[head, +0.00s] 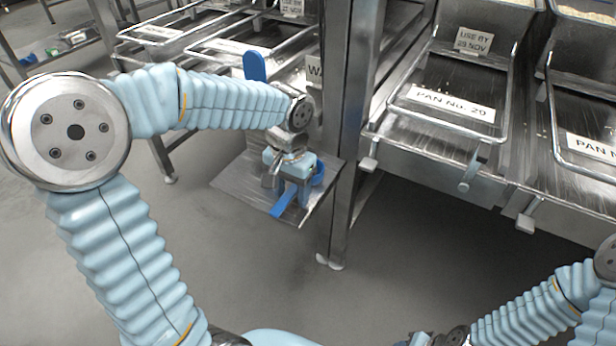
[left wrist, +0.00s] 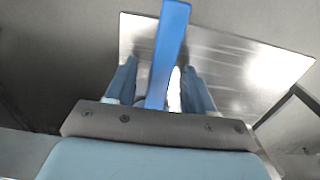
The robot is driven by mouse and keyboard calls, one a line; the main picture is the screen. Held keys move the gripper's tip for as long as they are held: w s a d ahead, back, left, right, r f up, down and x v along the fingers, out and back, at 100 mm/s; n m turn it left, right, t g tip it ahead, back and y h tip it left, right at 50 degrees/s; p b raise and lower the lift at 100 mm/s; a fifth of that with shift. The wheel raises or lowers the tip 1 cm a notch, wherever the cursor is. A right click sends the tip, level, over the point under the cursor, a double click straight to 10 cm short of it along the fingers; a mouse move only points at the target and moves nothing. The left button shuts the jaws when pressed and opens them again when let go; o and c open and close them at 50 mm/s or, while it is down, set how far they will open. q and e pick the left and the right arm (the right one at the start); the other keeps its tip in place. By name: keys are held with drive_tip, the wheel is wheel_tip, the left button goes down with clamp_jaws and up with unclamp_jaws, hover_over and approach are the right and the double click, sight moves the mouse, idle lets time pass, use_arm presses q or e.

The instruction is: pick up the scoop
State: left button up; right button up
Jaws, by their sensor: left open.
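The blue scoop is on a small metal shelf (head: 235,183) on the rack's post. Its handle (head: 283,206) sticks out toward me below my left gripper (head: 287,186), and a blue part shows to the gripper's right. In the left wrist view the blue handle (left wrist: 170,45) runs up between the spread fingers of the left gripper (left wrist: 160,80), with gaps on both sides. The gripper is open. The gripper and wrist hide much of the scoop. My right arm shows at the lower right, but its gripper is out of view.
The metal rack post (head: 350,120) stands close to the right of the shelf. Pans labelled PAN No. 20 (head: 430,85) and others sit on racks to both sides. A blue upright piece (head: 254,66) shows behind my left forearm. The grey floor (head: 240,270) below is clear.

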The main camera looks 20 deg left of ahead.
use_arm(q)
drive_tip(key=shift+f, duration=0.15)
clamp_jaws()
idle(0.4)
